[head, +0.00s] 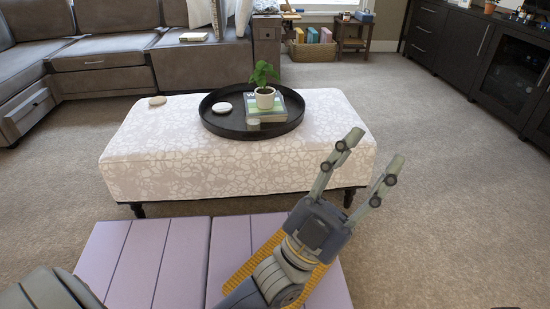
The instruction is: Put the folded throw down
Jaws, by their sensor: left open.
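A yellow ribbed piece, seemingly the folded throw (249,265), shows as strips on both sides of my left arm. It appears to lie on a lilac panelled surface (160,255) at the bottom of the head view. My arm hides its middle, and I cannot tell its full shape. My left gripper (367,153) is open and empty. Its two fingers point up and right, past the lilac surface, in front of the patterned ottoman's right end. The fingers appear clear of the yellow piece. My right gripper is not in view.
A white patterned ottoman (150,160) stands ahead, with a round black tray (217,123) holding a potted plant (264,92) and books. A grey sofa (105,65) is at the back left, dark cabinets (460,55) at the right. The carpet (440,190) at right is clear.

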